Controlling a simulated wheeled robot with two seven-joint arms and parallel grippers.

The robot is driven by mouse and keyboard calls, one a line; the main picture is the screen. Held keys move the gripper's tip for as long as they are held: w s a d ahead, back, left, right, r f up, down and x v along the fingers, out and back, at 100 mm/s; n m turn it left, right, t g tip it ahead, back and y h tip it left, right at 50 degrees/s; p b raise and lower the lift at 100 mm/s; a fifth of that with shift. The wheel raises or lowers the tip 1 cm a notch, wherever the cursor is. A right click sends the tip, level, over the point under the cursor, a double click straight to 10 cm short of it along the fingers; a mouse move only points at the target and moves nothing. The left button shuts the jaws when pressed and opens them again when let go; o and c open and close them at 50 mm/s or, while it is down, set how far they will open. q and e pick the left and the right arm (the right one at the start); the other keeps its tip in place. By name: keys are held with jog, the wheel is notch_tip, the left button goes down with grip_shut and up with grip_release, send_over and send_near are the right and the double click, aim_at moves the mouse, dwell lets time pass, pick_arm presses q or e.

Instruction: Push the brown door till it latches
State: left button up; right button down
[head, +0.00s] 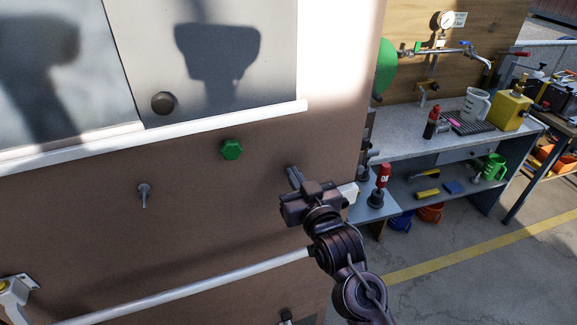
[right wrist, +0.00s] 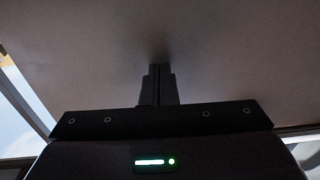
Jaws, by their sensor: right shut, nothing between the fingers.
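The brown door (head: 90,215) fills the left and middle of the head view, close in front of me. It also fills most of the right wrist view (right wrist: 90,50). My right gripper (head: 293,177) is in front of the door near its right edge, fingers together and empty. In the right wrist view its fingertips (right wrist: 160,70) point at the door surface, touching it or very close; I cannot tell which. A pale block (head: 349,193) shows at the door's right edge, partly behind the gripper. Whether the door is latched cannot be told. My left gripper is not in view.
The door carries a green hexagonal knob (head: 232,149), a small metal lever (head: 144,194), a dark round knob (head: 163,103) and a white rail (head: 190,285). A workbench (head: 408,140) with tools and a mug stands to the right. Floor at lower right is clear.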

aim_at(286, 162)
jog(key=shift+w, duration=0.15)
dwell(0.5)
jog(key=shift+x, duration=2.55)
jog(key=shift+b+x, duration=0.75)
jog(key=shift+x, duration=1.5)
jog(key=p+v, duration=0.4)
jog(key=v, duration=0.4)
